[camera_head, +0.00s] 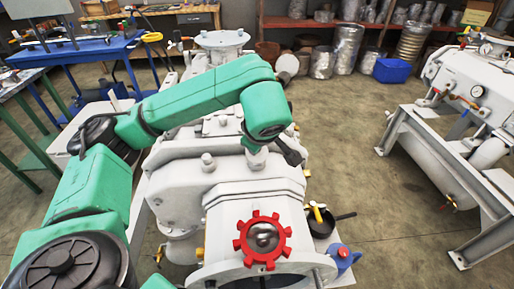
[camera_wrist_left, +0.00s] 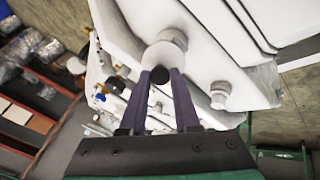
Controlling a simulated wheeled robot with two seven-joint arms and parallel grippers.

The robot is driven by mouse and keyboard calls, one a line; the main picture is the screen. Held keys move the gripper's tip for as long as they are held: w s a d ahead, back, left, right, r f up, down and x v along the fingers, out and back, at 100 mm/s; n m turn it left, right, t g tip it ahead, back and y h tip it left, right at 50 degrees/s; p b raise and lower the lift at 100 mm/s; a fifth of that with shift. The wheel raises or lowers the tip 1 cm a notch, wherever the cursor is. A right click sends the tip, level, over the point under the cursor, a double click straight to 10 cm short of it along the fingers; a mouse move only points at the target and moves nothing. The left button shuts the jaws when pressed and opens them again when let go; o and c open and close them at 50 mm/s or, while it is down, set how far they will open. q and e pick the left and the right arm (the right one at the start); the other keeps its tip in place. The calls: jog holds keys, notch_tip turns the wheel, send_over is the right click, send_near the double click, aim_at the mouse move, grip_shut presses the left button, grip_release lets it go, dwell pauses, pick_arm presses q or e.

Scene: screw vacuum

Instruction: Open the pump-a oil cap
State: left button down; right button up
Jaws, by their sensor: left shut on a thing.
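The white pump (camera_head: 230,180) stands in the middle of the head view, with a red toothed handwheel on its near end. A pale round oil cap (camera_wrist_left: 166,50) sits on its body in the left wrist view. The two dark fingers of my left gripper (camera_wrist_left: 166,74) are shut on the cap from below in that picture. In the head view my green left arm reaches over the pump, and its wrist hides most of the gripper. A pale cap (camera_head: 257,158) shows just under the wrist. Whether the cap is loosened cannot be told. My right gripper is not in view.
A second white machine (camera_head: 478,95) on a grey frame stands at the right. A blue workbench (camera_head: 85,52) stands at the back left. Floor between the machines is clear.

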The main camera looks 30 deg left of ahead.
pick_arm(q)
jog(key=shift+d, duration=0.1)
dwell(0.3)
jog(key=c, duration=0.6)
grip_release()
jog(key=shift+c, duration=0.2)
jog(key=shift+s, duration=0.1)
jog(key=shift+r, duration=0.1)
jog(key=p+v, duration=0.5)
jog(key=v, duration=0.9)
jog(key=shift+s+d, duration=0.25)
jog(key=shift+d, duration=0.05)
